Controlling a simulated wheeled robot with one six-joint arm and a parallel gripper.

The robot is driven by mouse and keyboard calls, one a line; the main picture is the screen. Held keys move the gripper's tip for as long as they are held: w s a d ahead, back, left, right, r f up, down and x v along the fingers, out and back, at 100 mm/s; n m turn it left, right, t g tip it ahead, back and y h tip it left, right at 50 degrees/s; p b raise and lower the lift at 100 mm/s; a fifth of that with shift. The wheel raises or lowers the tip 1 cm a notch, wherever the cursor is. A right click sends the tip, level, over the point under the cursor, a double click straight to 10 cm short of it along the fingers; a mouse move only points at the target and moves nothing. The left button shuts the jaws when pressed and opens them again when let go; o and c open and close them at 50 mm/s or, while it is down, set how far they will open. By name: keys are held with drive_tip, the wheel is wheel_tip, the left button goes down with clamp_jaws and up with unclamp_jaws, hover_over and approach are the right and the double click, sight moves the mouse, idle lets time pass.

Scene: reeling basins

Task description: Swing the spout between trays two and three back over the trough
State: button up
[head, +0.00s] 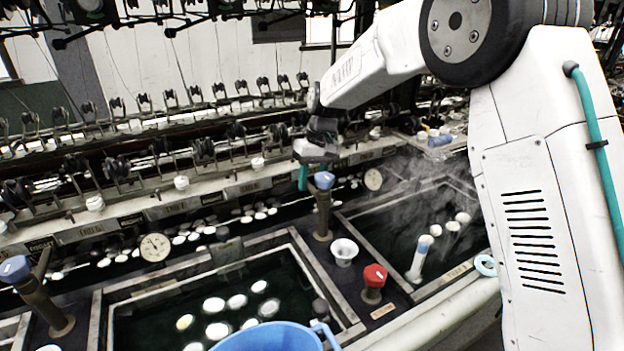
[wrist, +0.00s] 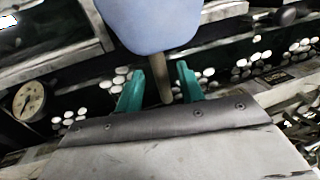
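The spout (head: 323,212) between two trays is a dark brown post with a pale blue cap. It stands upright on the divider in the head view; which way its outlet points I cannot tell. In the wrist view the blue cap (wrist: 152,22) is large at the top, and a thin brown stem (wrist: 164,82) reaches down between my fingers. My gripper (head: 304,176) is just left of the cap in the head view. Its teal fingers, seen in the wrist view (wrist: 159,82), are apart with gaps beside the stem. The dark trough (head: 205,232) holds floating white cocoons.
A second blue-capped spout (head: 36,292) stands at far left. A blue bucket (head: 270,338) is in front. Steam rises over the right tray (head: 352,212).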

wheel_tip(320, 180, up, 8)
drive_tip(key=d, duration=0.1)
drive_tip(key=shift+w+d+f, duration=0.15)
drive_tip(key=shift+w+d, duration=0.05)
drive_tip(key=shift+w, duration=0.1)
idle(0.4)
